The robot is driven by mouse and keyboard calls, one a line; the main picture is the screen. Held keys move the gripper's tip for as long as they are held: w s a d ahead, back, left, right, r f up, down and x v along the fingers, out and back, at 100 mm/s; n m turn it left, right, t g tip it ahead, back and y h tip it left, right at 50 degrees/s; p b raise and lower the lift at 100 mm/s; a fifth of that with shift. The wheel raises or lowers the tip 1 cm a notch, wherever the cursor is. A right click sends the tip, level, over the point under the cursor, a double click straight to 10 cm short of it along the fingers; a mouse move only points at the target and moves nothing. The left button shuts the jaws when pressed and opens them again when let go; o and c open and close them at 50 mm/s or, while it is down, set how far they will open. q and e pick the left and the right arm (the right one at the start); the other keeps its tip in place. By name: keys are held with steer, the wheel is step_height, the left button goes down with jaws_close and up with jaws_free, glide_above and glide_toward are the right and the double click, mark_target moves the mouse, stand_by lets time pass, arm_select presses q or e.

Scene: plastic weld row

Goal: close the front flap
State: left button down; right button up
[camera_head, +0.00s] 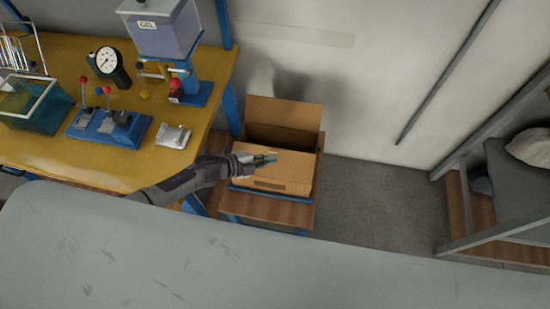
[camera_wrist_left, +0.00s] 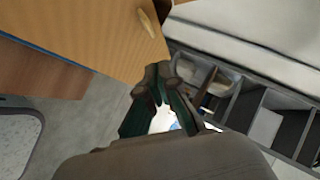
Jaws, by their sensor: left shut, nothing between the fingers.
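An open cardboard box (camera_head: 300,172) stands on a small wooden stand (camera_head: 268,212) with blue legs. Its back flap (camera_head: 285,112) stands up behind the dark opening. A tan panel with a dark slot faces the front; I cannot tell clearly where the front flap ends and the front wall begins. My left gripper (camera_head: 267,160) is shut and empty, over the front part of the box near its left side. In the left wrist view the shut fingertips (camera_wrist_left: 160,80) are beside the corner of a tan panel (camera_wrist_left: 95,28) with a pale slot. Contact cannot be told. My right gripper is out of view.
A yellow workbench (camera_head: 60,145) stands left of the box, with a dial gauge (camera_head: 108,62), a blue press (camera_head: 165,35) and a lever fixture (camera_head: 108,125). A grey rack (camera_head: 500,200) stands at the right. The floor (camera_head: 385,205) between box and rack is clear.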

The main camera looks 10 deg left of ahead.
mark_target(269, 148)
arm_select(q)
steer(key=shift+w+a+r, duration=0.1)
steer(key=shift+w, duration=0.2)
steer(key=shift+w+a+g+p, duration=0.15)
steer(key=shift+g+p, duration=0.3)
steer(key=shift+g, duration=0.05)
steer(key=shift+w+a+f+n+g, duration=0.1)
steer(key=shift+w+f+n+g, duration=0.2)
steer(key=shift+w, duration=0.2)
steer(key=shift+w+a+f+n+g, duration=0.15)
steer(key=shift+w+n+g, duration=0.15)
steer(key=shift+w+n, duration=0.15)
steer(key=w+f+n+g+b, duration=0.1)
steer(key=w+f+g+b, duration=0.1)
steer(key=w+f+b, duration=0.1)
steer(key=shift+d+y+b, duration=0.1)
steer(key=shift+y+b, duration=0.3)
steer(key=shift+b, duration=0.05)
steer(key=shift+w+f+b, duration=0.65)
steer(key=shift+f+b, duration=0.15)
steer(key=shift+b, duration=0.65)
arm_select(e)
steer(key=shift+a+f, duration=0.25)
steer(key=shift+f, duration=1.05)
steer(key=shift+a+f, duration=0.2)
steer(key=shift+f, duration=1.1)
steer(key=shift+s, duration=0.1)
